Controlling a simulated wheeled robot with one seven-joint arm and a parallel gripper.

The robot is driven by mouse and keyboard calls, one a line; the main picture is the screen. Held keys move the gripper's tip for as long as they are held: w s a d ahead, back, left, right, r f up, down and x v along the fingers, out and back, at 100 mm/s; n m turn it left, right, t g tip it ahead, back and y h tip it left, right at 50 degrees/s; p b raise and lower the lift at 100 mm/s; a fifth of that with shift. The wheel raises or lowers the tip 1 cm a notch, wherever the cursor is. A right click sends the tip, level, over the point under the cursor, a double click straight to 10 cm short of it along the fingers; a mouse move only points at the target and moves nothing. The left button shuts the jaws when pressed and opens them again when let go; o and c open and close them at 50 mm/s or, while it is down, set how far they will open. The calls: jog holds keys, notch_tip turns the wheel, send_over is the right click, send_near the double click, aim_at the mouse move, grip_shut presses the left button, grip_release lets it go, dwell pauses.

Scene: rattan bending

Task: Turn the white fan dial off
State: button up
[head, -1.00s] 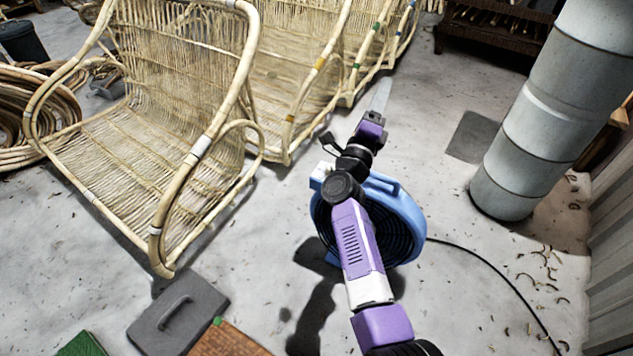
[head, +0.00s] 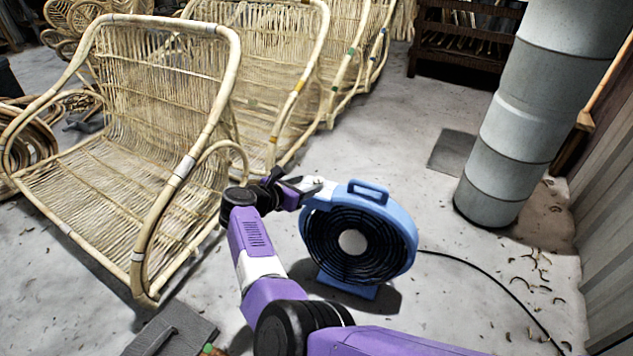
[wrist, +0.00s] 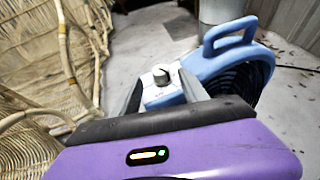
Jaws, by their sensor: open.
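A blue floor fan (head: 400,222) with a dark round grille stands on the concrete floor, and it also shows in the wrist view (wrist: 216,68). A white control box is fixed to its left side, clearest in the wrist view (wrist: 165,92). The dial (wrist: 161,75) is a small grey-white knob on top of this box. My gripper (head: 318,184) is at the fan's upper left, by the control box. In the wrist view my gripper (wrist: 160,92) is open, with its fingers spread on either side of the box. I cannot tell whether a finger touches it.
Rattan chair frames (head: 150,120) stand in a row close on the left. A grey duct (head: 520,110) stands at the right, near a corrugated wall. A black cable (head: 480,270) runs from the fan across the floor. The floor between fan and duct is clear.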

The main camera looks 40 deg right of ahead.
aim_at(319, 179)
jog(key=b+x, duration=0.2)
jog(key=x, duration=0.3)
jog(key=shift+d+f, duration=0.15)
jog(key=shift+f, duration=0.05)
jog(key=shift+w+d+f+b, duration=0.15)
jog(key=shift+d+b, duration=0.25)
jog(key=shift+d, duration=0.25)
grip_shut()
